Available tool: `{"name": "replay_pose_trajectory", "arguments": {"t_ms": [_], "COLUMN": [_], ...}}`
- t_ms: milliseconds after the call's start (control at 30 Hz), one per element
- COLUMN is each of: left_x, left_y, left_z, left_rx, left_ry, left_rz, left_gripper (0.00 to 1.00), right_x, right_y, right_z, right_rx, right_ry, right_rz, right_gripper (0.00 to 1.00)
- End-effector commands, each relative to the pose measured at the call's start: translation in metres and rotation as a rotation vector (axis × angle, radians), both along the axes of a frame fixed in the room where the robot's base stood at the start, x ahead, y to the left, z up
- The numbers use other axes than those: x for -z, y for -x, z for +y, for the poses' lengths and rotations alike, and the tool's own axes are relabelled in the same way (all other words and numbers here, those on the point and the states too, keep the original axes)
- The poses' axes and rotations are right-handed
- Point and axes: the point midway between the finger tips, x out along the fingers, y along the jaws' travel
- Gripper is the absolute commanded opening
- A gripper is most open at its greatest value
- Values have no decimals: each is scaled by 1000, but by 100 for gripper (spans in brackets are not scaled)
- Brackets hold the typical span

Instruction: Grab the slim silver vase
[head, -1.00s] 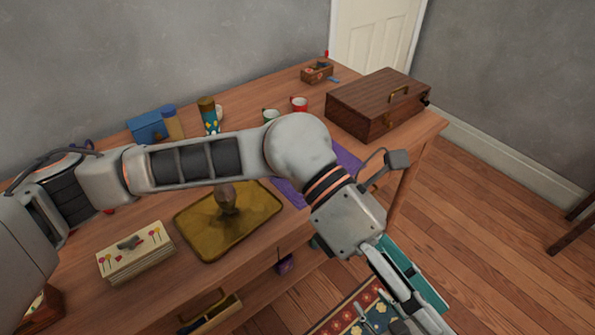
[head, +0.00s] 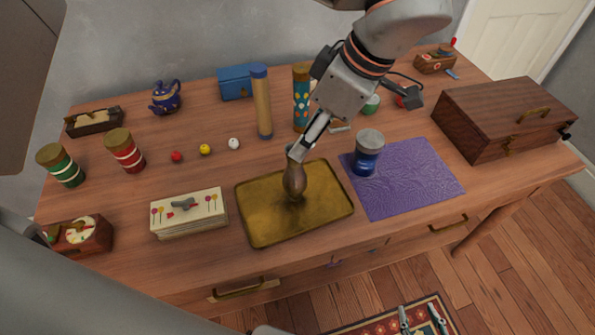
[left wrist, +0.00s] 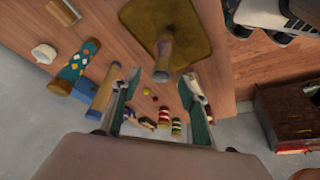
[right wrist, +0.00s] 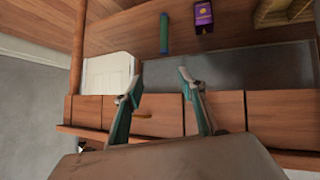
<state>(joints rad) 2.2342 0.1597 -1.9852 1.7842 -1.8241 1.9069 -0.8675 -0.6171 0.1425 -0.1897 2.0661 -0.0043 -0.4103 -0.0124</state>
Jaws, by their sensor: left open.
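The slim vase (head: 294,180) looks brownish and metallic and stands upright on the gold tray (head: 253,228). My left gripper (head: 297,150) reaches down to the vase's upper end; the fingers partly hide its neck. In the left wrist view, the vase (left wrist: 166,50) has its narrow end near the open fingertips of the left gripper (left wrist: 161,78). I cannot tell whether they touch it. My right gripper (head: 420,314) is low over the rug, away from the vase. The right wrist view shows the right gripper (right wrist: 160,80) open and empty.
A blue can (head: 368,160) stands on the purple mat (head: 410,190) right of the tray. A stack of cards (head: 188,214) is left. Behind stand a tan cylinder (head: 262,105) and patterned cylinder (head: 301,95). A wooden case (head: 500,115) is at right. Small balls lie left.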

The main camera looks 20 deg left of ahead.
Motion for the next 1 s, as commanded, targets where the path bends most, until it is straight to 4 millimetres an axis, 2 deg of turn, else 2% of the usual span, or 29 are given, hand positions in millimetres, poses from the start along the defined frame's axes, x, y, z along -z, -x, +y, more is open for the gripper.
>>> {"name": "replay_pose_trajectory", "arguments": {"t_ms": [100,267,433,600,833,867,1000], "left_x": [16,25,46,65,66,66,66], "left_y": [0,0,1,0,-1,-1,-1], "left_z": [5,10,20,28,29,29,29], "left_rx": [0,1,1,1,2,2,1], "left_ry": [0,1,2,2,2,2,3], "left_rz": [8,6,11,8,4,4,4], "left_gripper": [44,44,44,44,44,41,5], "right_x": [5,8,14,13,1,0,1], "right_y": [2,4,5,3,-6,-7,-6], "right_z": [0,-1,-1,0,1,1,1], "right_rx": [0,-1,0,-2,-3,-2,-4], "right_ry": [3,4,6,4,-1,-1,1], "right_rz": [7,11,18,12,-14,-15,-14], "right_gripper": [40,40,40,40,40,40,40]}}
